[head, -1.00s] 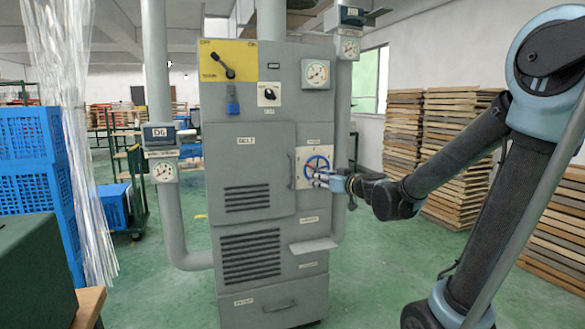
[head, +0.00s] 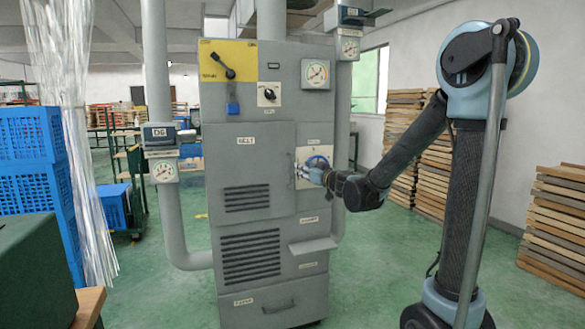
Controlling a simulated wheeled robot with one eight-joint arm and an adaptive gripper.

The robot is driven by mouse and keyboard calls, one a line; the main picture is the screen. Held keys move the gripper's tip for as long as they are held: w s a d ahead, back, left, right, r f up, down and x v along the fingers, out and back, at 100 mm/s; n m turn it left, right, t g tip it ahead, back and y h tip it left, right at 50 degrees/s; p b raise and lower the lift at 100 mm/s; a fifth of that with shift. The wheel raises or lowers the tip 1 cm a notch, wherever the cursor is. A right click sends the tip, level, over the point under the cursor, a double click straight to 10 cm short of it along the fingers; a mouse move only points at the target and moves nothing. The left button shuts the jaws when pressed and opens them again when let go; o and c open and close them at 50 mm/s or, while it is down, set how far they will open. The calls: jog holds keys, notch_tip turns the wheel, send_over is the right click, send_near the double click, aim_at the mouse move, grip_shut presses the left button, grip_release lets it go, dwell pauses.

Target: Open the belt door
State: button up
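The grey cabinet has a belt door (head: 249,178) with a BELT label and a louvred vent, and it looks closed. A thin upright handle (head: 290,172) is at the door's right edge. My gripper (head: 298,172) is at that right edge, in front of the white panel, with its fingertips close to the handle. Whether they touch the handle, and whether they are open or shut, is too small to tell. A blue handwheel (head: 318,161) on the white panel is partly hidden behind my gripper.
A small shelf (head: 312,245) juts out below my gripper. A lower vent panel (head: 250,257) and a drawer (head: 275,302) are under the door. Grey pipes (head: 170,220) flank the cabinet. Blue crates (head: 30,175) and clear strips stand at left. Green floor in front is clear.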

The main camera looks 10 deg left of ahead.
aim_at(292, 164)
jog(key=x, duration=1)
jog(key=shift+w+a, duration=0.1)
grip_shut()
